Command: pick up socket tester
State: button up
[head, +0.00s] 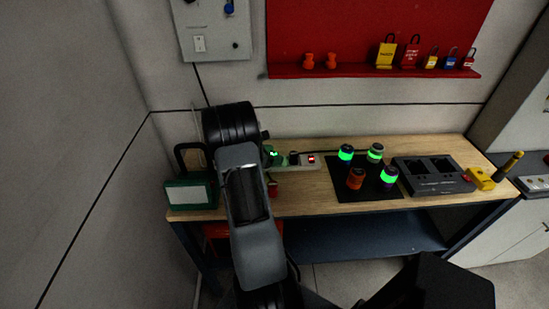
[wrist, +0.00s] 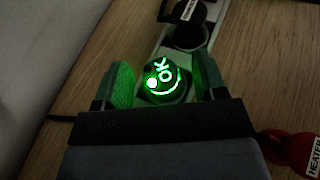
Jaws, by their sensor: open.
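The socket tester (wrist: 163,78) is a round piece with a glowing green face marked "OK". It sits in the white power strip (wrist: 152,60) in the wrist view. In the head view the tester (head: 272,154) is a small green glow at the strip's left end, partly hidden by my arm. My gripper (wrist: 162,70) is open, with one finger on each side of the tester. A gap shows at the left finger; whether the right finger touches is unclear. My arm hides most of the gripper in the head view.
A black plug (wrist: 188,25) sits farther along the strip. A red plug labelled "HEATER" (wrist: 294,150) lies at the lower right. A green case (head: 190,192) stands left of my arm. Several lit pieces stand on a black mat (head: 345,183) to the right.

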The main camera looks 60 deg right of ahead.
jog(key=shift+x, duration=1.3)
jog(key=c, duration=1.1)
jog(key=shift+r, duration=0.2)
